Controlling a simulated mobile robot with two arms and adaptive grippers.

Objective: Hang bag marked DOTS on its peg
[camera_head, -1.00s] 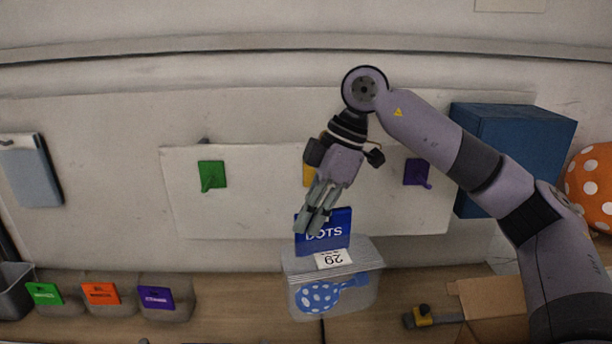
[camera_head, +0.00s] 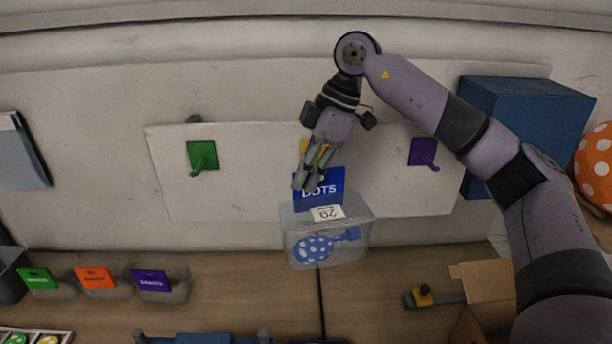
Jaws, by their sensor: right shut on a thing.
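The DOTS bag (camera_head: 338,245) is a clear bag with a blue header card (camera_head: 325,190) and a blue dotted balloon inside. My right gripper (camera_head: 305,182) is shut on the top of the blue header, and the bag hangs upright from it. A white peg board (camera_head: 260,190) on the wall carries a green peg (camera_head: 203,156) at left and a purple peg (camera_head: 424,152) at right. A yellow peg (camera_head: 304,146) in the middle is mostly hidden behind my right gripper. My left gripper is not in view.
Bins with green (camera_head: 38,278), orange (camera_head: 95,276) and purple (camera_head: 152,281) labels stand at the lower left. A blue box (camera_head: 528,125) and an orange dotted balloon (camera_head: 597,165) are at right. An open cardboard box (camera_head: 490,285) is at lower right.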

